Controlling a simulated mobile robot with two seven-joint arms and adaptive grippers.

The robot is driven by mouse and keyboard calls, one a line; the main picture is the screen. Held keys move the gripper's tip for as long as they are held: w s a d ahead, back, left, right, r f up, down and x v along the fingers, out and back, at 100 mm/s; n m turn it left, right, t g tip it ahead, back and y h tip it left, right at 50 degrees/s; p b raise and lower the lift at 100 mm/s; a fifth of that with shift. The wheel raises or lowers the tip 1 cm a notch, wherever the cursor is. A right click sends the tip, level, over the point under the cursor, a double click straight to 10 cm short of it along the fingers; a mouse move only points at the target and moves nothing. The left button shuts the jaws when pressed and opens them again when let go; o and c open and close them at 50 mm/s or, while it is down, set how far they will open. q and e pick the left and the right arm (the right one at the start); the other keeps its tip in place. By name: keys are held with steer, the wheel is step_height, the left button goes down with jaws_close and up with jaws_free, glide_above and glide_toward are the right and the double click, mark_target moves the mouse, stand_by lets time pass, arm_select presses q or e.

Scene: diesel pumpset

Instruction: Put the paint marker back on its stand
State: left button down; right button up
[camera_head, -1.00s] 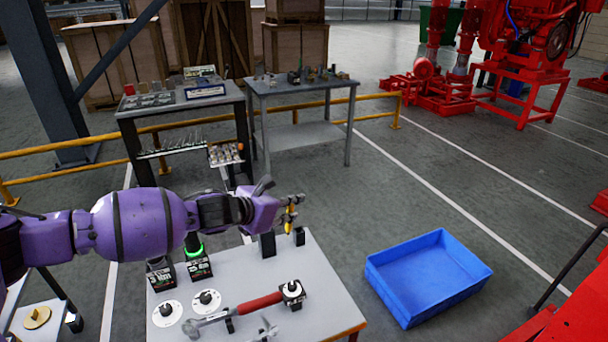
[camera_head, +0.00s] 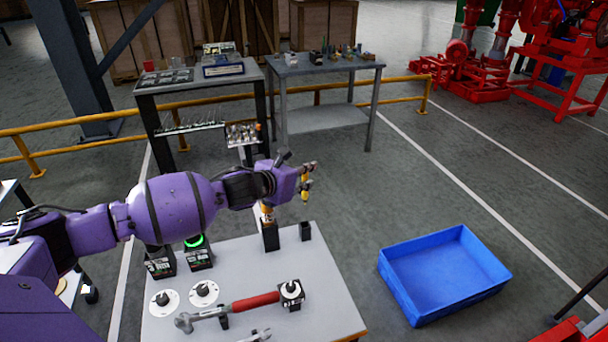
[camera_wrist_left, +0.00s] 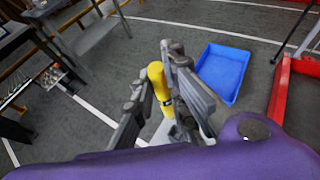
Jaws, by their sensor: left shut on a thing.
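My left gripper (camera_head: 307,178) is shut on the yellow paint marker (camera_head: 305,194), which hangs roughly upright above the table. I cannot tell which holder is the marker's stand. My right gripper is not in view.
The grey table (camera_head: 321,285) also bears a red-handled wrench (camera_head: 255,302), white discs (camera_head: 203,292) and black boxes (camera_head: 199,258). A blue bin (camera_head: 442,275) stands on the floor at right.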

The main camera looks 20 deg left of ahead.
arm_select(q)
step_height(320, 180, down, 13)
steer(key=b, duration=0.3)
steer(key=shift+b, duration=0.35)
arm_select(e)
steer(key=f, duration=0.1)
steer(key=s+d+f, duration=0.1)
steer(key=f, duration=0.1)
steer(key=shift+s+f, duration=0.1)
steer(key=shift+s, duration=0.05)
arm_select(q)
steer(key=shift+r, duration=0.1)
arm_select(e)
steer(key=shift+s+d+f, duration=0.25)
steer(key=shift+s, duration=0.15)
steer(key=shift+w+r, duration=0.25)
arm_select(q)
steer(key=shift+w+p, duration=0.1)
steer(key=shift+p, duration=0.2)
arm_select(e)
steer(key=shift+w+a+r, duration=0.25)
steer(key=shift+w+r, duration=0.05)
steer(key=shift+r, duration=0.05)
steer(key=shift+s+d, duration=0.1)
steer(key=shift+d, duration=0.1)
arm_select(q)
steer(key=shift+f, duration=0.3)
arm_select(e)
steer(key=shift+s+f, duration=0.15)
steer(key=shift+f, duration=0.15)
